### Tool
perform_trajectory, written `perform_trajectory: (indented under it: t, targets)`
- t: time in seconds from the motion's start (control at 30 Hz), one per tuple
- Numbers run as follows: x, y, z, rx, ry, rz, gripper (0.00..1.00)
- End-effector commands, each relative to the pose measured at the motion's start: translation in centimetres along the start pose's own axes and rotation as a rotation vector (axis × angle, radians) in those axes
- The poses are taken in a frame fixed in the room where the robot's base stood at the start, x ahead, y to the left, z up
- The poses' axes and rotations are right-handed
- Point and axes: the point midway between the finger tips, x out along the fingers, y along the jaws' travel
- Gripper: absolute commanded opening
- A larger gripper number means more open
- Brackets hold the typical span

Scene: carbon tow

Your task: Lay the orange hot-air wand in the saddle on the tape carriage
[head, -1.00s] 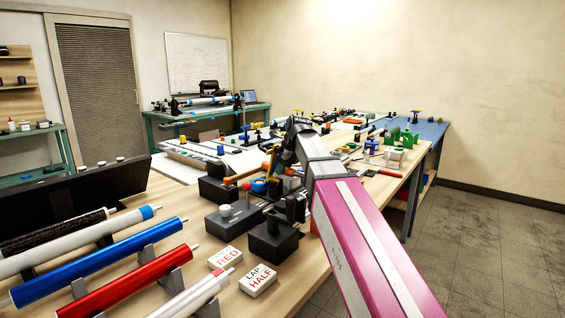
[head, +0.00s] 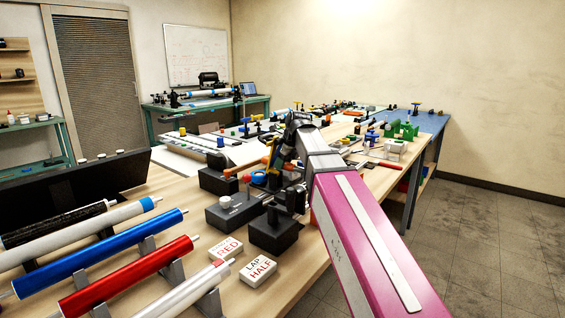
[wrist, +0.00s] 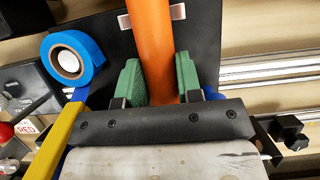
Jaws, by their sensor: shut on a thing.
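The orange hot-air wand (wrist: 153,45) stands between the green finger pads of my gripper (wrist: 156,82) in the wrist view, and my gripper is shut on it. The wand runs up out of the picture over a dark plate (wrist: 205,40). Pale bracket pieces (wrist: 177,11) show on both sides of the wand at the top; they may be the saddle, but I cannot tell whether the wand touches them. In the head view my arm hides the fingertips, and an orange length (head: 269,150) shows just left of the wrist.
A blue tape roll (wrist: 72,62) and a yellow bar (wrist: 55,140) lie left of the gripper. Silver rails (wrist: 275,70) run to the right. Dark blocks (head: 273,233) and white label boxes (head: 257,270) stand on the near bench, with coloured rollers (head: 100,253) at left.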

Motion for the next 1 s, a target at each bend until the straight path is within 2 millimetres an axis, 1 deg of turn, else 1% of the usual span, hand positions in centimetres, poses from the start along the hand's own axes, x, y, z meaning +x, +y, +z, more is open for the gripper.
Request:
perform_trajectory:
  t: [0.37, 0.4, 0.47, 0.5, 0.83, 0.93, 1.0]
  targets:
    - [0.6, 0.0, -0.2, 0.0, 0.0, 0.0, 0.05]
    - [0.6, 0.0, -0.2, 0.0, -0.001, 0.0, 0.39]
    - [0.6, 0.0, -0.2, 0.0, -0.001, 0.0, 0.59]
    - [0.6, 0.0, -0.2, 0.0, -0.001, 0.0, 0.62]
    - [0.3, 0.0, -0.2, 0.0, 0.0, 0.0, 0.62]
    - [-0.5, 0.0, -0.2, 0.0, 0.0, 0.0, 0.62]
    - [-1.4, 0.0, -0.2, 0.0, -0.001, -0.001, 0.62]
